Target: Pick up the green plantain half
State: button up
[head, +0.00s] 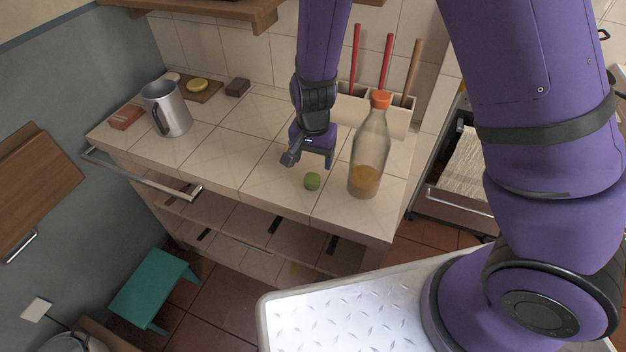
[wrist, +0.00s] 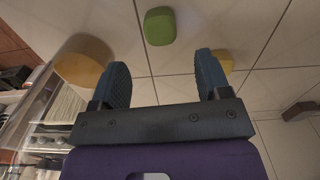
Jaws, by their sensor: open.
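The green plantain half (head: 312,181) is a small rounded green piece on the tiled counter, near its front edge. It also shows in the wrist view (wrist: 160,26), ahead of the fingertips and between their lines. My gripper (head: 308,160) is above the counter, just behind the plantain half in the head view. Its two fingers (wrist: 162,72) are apart with nothing between them, and they do not touch the plantain half. A yellow thing (wrist: 223,62) shows partly behind the right finger in the wrist view.
A glass bottle (head: 370,150) with an orange cap and amber liquid stands close to the right of the plantain half. A holder (head: 398,118) with long-handled tools is behind it. A metal pitcher (head: 168,110) and a cutting board (head: 203,91) are at the left. The counter's middle is clear.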

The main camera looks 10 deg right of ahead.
aim_at(312, 177)
jog(key=shift+s+a+f, duration=0.1)
jog(key=shift+s+f, duration=0.05)
jog(key=shift+f, duration=3.55)
jog(key=shift+c, duration=0.2)
jog(key=c, duration=1)
